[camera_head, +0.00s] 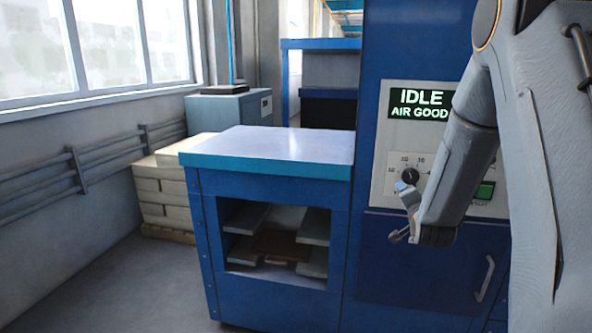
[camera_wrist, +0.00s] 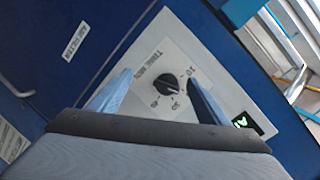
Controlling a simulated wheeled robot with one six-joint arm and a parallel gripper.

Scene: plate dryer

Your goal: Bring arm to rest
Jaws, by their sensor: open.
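My gripper (camera_head: 404,213) is open and empty, in front of the white control panel (camera_head: 381,187) of the blue dryer, just below the black dial knob (camera_head: 410,175) in the head view. In the wrist view the two bluish fingers (camera_wrist: 160,77) stand spread apart, with the black dial knob (camera_wrist: 167,84) showing between them. I cannot tell how far the fingertips are from the panel. My arm comes down from the upper right and hides part of the panel. The display (camera_head: 420,103) reads "IDLE AIR GOOD" in green.
A blue cabinet (camera_head: 195,230) with a flat pale top and open shelves stands left of the panel. A door handle (camera_head: 485,278) is below the panel at right. Stacked pale blocks (camera_head: 165,190) and wall rails (camera_head: 75,170) are at left. The floor at left front is clear.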

